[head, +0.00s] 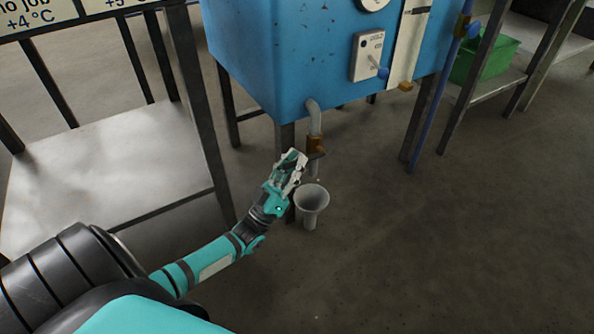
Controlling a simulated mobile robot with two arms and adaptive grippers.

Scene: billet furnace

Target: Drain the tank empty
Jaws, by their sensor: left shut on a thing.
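The blue tank (280,60) stands on dark legs at the top centre. A grey drain pipe (314,118) bends down from its underside to a brass drain valve (316,145) with a short spout below. A grey funnel-shaped drain (312,198) stands open on the floor under the spout. My left gripper (297,158) is at the left side of the valve, shut on its handle, which the fingers mostly hide. I cannot make out any water running from the spout. My right gripper is out of view.
A control plate (367,57) with a blue-tipped lever and a pale sight gauge (408,45) are on the tank front. A blue pipe (436,95) runs down at right. A metal shelf (110,165) stands at left, a green crate (482,60) at upper right. The right floor is clear.

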